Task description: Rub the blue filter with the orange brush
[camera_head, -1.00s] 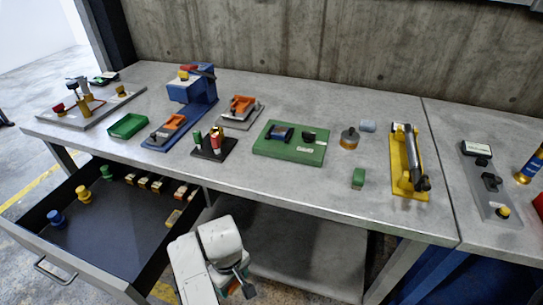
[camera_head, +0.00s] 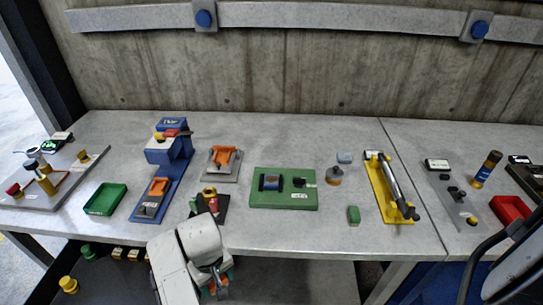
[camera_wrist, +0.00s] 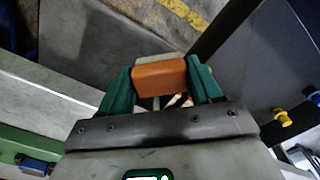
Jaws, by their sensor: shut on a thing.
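The orange brush (camera_wrist: 158,78) is between the green fingers of my gripper (camera_wrist: 161,88) in the wrist view, with a pale strip along its far side. In the head view my gripper (camera_head: 216,285) is at the bottom, in front of the bench edge, and a bit of orange shows at it. The blue filter (camera_head: 271,182) appears to be the short blue and dark cylinder on the left of the green board (camera_head: 285,202). It also shows at the lower left of the wrist view (camera_wrist: 36,164). The brush is apart from the filter.
A dark stand with red and yellow pieces (camera_head: 210,200) is beside the green board, partly hidden by my arm. A blue press (camera_head: 168,150) stands to the left. A yellow base with a dark cylinder (camera_head: 390,190) lies right. The bench front is mostly clear.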

